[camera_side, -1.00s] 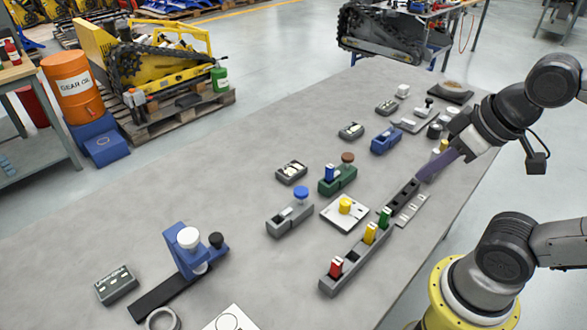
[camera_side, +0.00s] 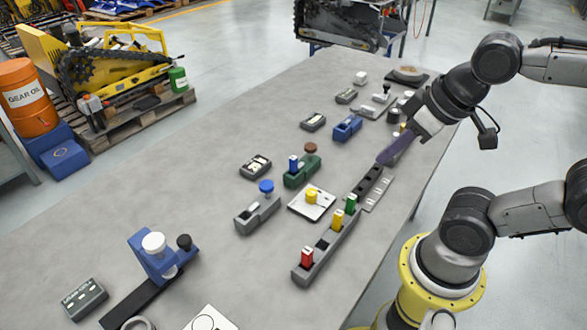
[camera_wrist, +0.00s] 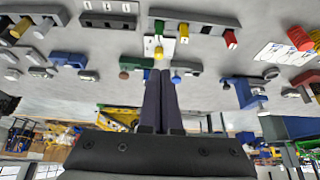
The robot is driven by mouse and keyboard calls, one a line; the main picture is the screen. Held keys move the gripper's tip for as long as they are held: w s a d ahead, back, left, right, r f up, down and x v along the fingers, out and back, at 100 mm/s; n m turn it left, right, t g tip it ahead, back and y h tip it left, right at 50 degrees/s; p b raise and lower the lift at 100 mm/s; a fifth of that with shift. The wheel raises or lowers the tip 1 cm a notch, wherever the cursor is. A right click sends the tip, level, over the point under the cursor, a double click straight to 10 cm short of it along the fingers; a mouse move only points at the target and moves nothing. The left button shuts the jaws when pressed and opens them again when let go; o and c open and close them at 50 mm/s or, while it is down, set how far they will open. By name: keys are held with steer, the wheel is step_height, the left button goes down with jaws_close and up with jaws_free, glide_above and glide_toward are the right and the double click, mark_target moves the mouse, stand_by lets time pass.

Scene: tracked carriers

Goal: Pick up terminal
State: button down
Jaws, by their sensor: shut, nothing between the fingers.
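No part is labelled as the terminal, and I cannot tell which one it is. Upright coloured blocks stand in a long grey rack (camera_side: 322,250): a red block (camera_side: 307,257), a yellow block (camera_side: 338,219) and a green block (camera_side: 351,204). A blue block (camera_side: 293,163) stands in a green holder (camera_side: 302,175). My gripper (camera_side: 383,160) has its purple fingers together and empty, beside the far dark-slotted end of the rack row. In the wrist view, my gripper (camera_wrist: 160,72) shows shut fingers, with the red block (camera_wrist: 231,39) and green block (camera_wrist: 158,27) beyond the tips.
A white plate (camera_side: 323,211) with a yellow knob lies beside the rack. A grey holder with a blue knob (camera_side: 266,187) and a blue clamp fixture (camera_side: 150,265) stand to the left. A blue holder (camera_side: 347,128) and other small parts lie farther back. The left table surface is largely bare.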

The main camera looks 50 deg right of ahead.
steer(key=c, duration=0.7)
jaws_free()
steer(key=w+r+n+g, duration=0.1)
steer(key=w+r+n, duration=0.5)
steer(key=n, duration=0.5)
steer(key=n+g, duration=0.4)
steer(key=n, duration=0.3)
glide_above(294, 158)
step_height(294, 158, down, 7)
steer(key=shift+g, duration=0.3)
steer(key=f, duration=0.8)
steer(key=shift+d+f, duration=0.3)
steer(key=shift+d, duration=0.1)
steer(key=f, duration=0.5)
steer(key=shift+a, duration=0.4)
steer(key=shift+f, duration=0.7)
